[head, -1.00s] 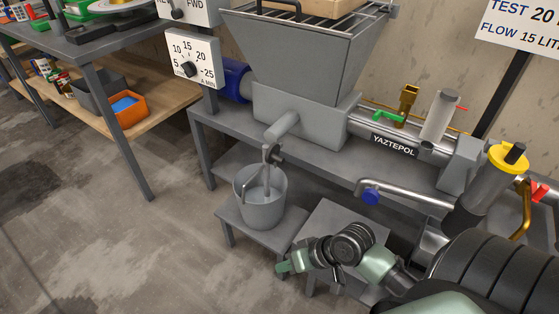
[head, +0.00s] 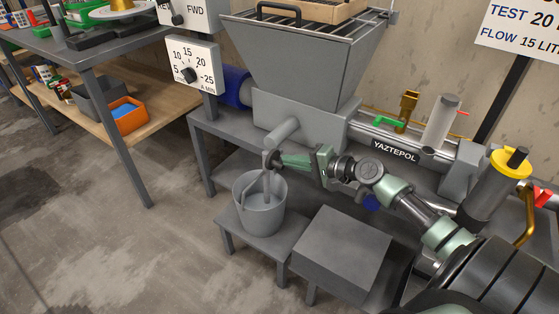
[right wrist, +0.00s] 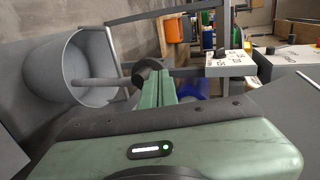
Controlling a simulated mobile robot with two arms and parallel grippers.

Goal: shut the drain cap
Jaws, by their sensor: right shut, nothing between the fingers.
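The drain pipe (head: 283,131) sticks out from the lower front of the grey hopper machine. The round dark drain cap (head: 270,159) is below and left of the pipe's end, above the bucket (head: 262,215). It also shows in the right wrist view (right wrist: 146,71). A grey rod-like shape or stream runs from beside it down into the bucket; I cannot tell which. My right gripper (head: 283,160) is shut and empty, its fingertips at the cap's right side, touching or nearly touching it. The fingers also show in the right wrist view (right wrist: 157,88). My left gripper is out of view.
The bucket stands on a low grey stool (head: 236,240). A grey block-like stand (head: 340,245) is right of it. The floor at left is clear.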

